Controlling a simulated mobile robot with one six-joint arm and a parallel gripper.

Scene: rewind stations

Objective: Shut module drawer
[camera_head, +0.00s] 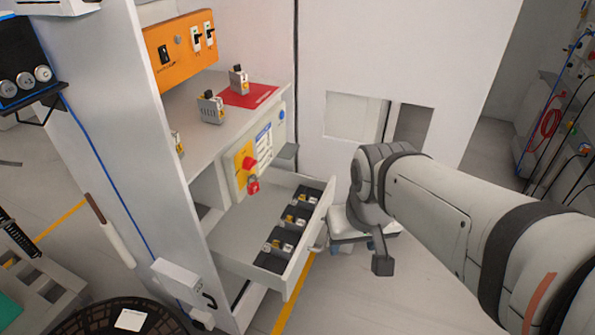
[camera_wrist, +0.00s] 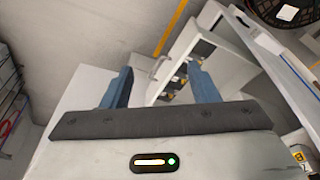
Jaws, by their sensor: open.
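The module drawer (camera_head: 238,232) is pulled out of the lower part of the grey cabinet. Several small modules (camera_head: 290,218) sit in black holders along its front side. My gripper (camera_head: 352,242) is outside the drawer, to the right of its front panel (camera_head: 300,262), and partly hidden behind my arm. In the wrist view my gripper (camera_wrist: 160,86) has its two blue fingers wide apart with nothing held. The drawer (camera_wrist: 190,42) and its handle (camera_wrist: 158,68) show beyond and between the fingers. I cannot tell whether a finger touches the panel.
A black reel (camera_head: 120,318) lies at lower left. The floor (camera_head: 350,290) right of the drawer is clear.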

